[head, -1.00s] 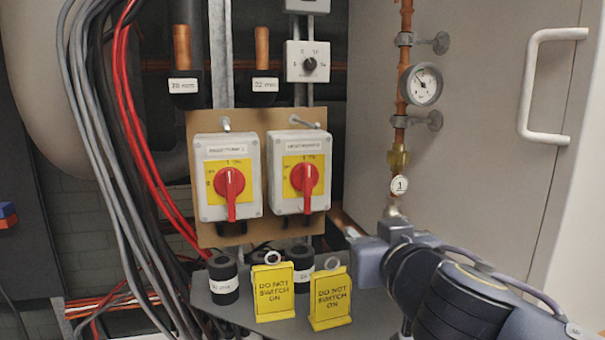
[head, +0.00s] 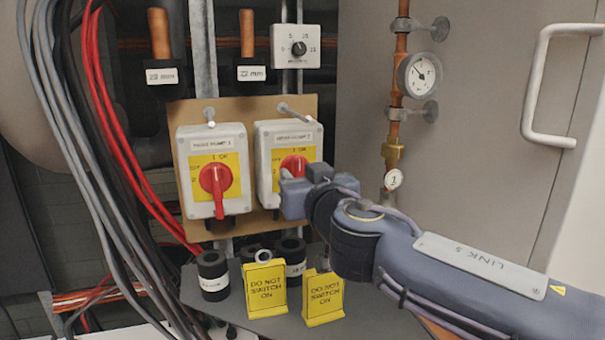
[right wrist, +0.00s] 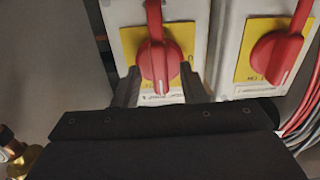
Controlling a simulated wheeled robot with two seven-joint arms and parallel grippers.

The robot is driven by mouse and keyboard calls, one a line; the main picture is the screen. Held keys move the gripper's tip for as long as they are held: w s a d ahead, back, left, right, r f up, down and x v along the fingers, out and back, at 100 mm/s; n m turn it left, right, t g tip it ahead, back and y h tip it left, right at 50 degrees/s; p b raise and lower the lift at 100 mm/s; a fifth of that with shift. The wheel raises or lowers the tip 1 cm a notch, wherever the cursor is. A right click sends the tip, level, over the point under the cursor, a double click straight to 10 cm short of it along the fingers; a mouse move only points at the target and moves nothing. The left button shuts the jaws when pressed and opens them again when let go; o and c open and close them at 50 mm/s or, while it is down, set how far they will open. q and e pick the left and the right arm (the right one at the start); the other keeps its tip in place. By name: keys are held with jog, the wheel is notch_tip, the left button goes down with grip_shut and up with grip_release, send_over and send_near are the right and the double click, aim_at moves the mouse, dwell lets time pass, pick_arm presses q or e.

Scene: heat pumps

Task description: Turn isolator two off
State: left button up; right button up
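Isolator two is the right grey box (head: 264,143) with a yellow plate and a red rotary handle (head: 293,164), partly hidden behind my right gripper (head: 296,190) in the head view. In the right wrist view, its red handle (right wrist: 157,55) stands between the two dark fingertips (right wrist: 160,69). The fingers are apart, with a gap visible beside the handle, so the gripper looks open around it. Isolator one (head: 186,143) is the left box, its red handle (head: 216,184) roughly vertical. My left gripper is not in view.
Two yellow "DO NOT SWITCH ON" tags (head: 265,289) (head: 324,298) stand on a grey shelf below, beside black capped cylinders (head: 213,275). A copper pipe with a gauge (head: 420,75) runs up at the right. Grey and red cables (head: 112,130) hang at the left.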

grip_shut()
jog(key=n+b, duration=0.6)
jog(key=n, duration=0.6)
jog(key=shift+a+f+n, duration=0.1)
jog(key=shift+n, duration=0.3)
jog(key=n, duration=0.5)
dwell(0.8)
